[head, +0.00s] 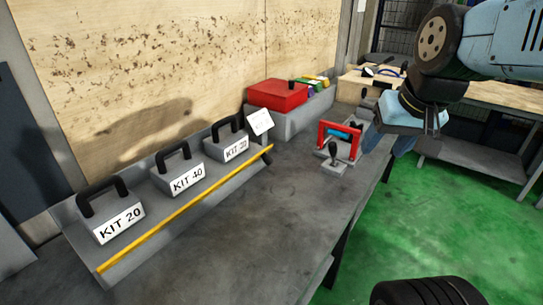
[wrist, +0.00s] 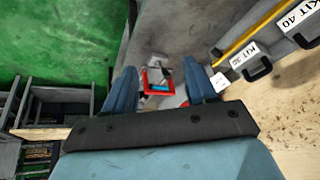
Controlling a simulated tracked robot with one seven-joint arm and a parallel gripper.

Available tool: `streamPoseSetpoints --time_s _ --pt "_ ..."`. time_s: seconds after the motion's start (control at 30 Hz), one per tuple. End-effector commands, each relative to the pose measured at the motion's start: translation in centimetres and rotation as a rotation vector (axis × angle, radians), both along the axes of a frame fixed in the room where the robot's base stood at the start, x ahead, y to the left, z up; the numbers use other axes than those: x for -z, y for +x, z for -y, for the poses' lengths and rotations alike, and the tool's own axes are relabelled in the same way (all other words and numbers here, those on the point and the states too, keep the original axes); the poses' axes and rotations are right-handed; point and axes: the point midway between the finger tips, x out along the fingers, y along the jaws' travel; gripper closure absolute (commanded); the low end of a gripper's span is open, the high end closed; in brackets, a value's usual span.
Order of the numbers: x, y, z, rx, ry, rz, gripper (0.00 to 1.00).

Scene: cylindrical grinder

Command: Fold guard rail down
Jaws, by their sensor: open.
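The guard rail (head: 190,210) is a yellow bar running along the front of the grey kit rack, with a dark grip (head: 266,158) at its far right end. It also shows at the upper right of the wrist view (wrist: 236,46). The KIT 20 (head: 119,221), KIT 40 (head: 187,178) and a third kit box (head: 236,149) stand behind it. My gripper (head: 382,142) is at the right, beyond the rail's far end and apart from it. In the wrist view its two blue fingers (wrist: 162,72) are spread, with nothing held.
A red-framed fixture (head: 340,140) stands on the grey bench near my gripper and shows between the fingers in the wrist view. A red box (head: 277,95) sits behind. The bench top (head: 265,225) in front of the rail is clear.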

Motion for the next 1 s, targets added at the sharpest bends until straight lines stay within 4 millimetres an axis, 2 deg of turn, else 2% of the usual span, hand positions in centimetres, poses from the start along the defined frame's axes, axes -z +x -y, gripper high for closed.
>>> streamPoseSetpoints --time_s 0.37,0.6,0.8,1.0 --pt "4.5 5.5 -4.8 0.311 0.417 -0.311 0.44" --pt "7.2 9.7 -7.4 0.553 0.676 -0.515 0.44" --pt "9.5 13.6 -8.9 0.776 0.884 -0.681 0.44" --pt "12.2 18.0 -9.5 1.013 1.084 -0.840 0.44"
